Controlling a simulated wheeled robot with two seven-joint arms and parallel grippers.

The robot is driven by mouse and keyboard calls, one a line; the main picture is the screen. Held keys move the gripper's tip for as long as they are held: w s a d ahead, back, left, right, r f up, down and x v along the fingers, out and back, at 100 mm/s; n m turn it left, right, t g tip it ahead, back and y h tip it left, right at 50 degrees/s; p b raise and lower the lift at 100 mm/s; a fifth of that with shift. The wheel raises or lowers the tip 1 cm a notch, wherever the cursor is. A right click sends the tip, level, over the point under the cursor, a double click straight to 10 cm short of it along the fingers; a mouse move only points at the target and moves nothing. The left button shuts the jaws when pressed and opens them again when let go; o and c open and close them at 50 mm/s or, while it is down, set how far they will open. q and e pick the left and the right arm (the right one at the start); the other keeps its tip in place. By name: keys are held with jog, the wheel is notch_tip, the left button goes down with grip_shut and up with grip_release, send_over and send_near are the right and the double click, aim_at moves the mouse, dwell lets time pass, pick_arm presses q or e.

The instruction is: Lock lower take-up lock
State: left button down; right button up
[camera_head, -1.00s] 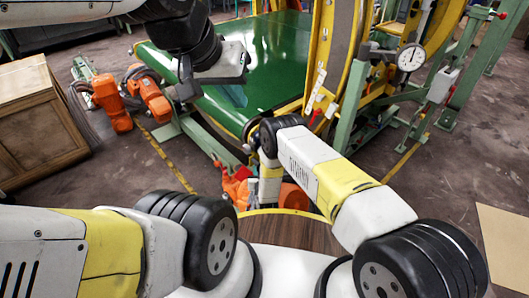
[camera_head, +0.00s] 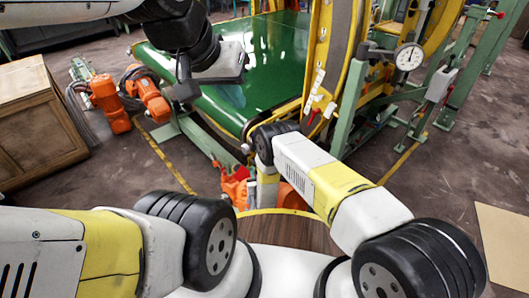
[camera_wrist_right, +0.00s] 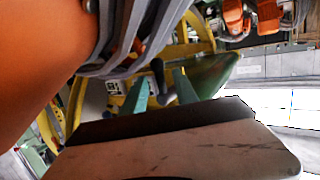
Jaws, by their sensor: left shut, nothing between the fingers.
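My left gripper (camera_head: 182,80) is over the left end of the green belt, shut and empty. My right arm reaches down to the belt frame's near corner, and its wrist hides the right gripper in the head view. In the right wrist view, two tapered greenish fingers of my right gripper (camera_wrist_right: 160,75) stand apart. A dark lever-like part (camera_wrist_right: 157,68) appears between them; contact cannot be told. I cannot tell which part is the lower take-up lock.
The green belt (camera_head: 265,65) and yellow frame (camera_head: 345,75) fill the far middle. A dial gauge (camera_head: 409,57) is at the right. An orange part fills the wrist view's left (camera_wrist_right: 40,60).

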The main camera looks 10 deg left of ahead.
jog(key=v, duration=0.7)
dwell(0.3)
